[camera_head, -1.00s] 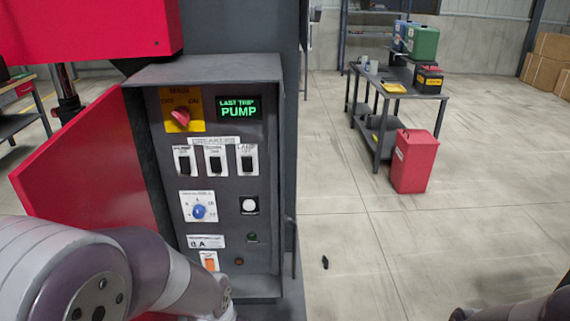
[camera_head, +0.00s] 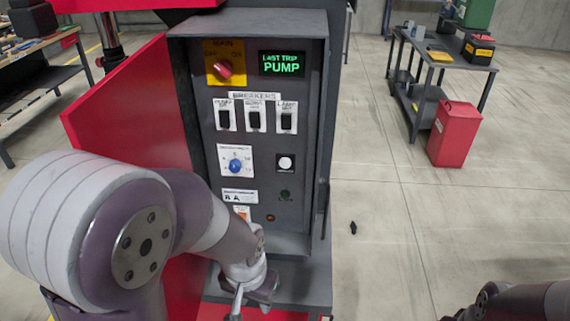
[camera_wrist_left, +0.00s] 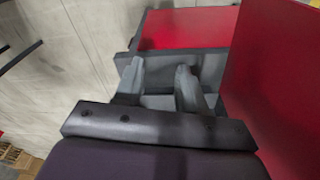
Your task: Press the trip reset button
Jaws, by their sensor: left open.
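The grey control panel (camera_head: 263,140) stands open in the head view. A round white button (camera_head: 286,163) sits in a black square on its right side, with a small dark green round part (camera_head: 285,195) below it. Their labels are too small to read, so I cannot tell which is the trip reset. My left gripper (camera_head: 252,298) is low in front of the panel's bottom edge, below the buttons and apart from them, partly hidden by its wrist. In the left wrist view its two fingers (camera_wrist_left: 158,82) are apart and empty. My right gripper is out of view.
The panel also bears a red main switch (camera_head: 223,70), several breakers (camera_head: 255,117), a blue dial (camera_head: 236,165), an orange part (camera_head: 242,213) and a lit "LAST TRIP PUMP" display (camera_head: 282,63). A red door (camera_head: 135,125) stands left.

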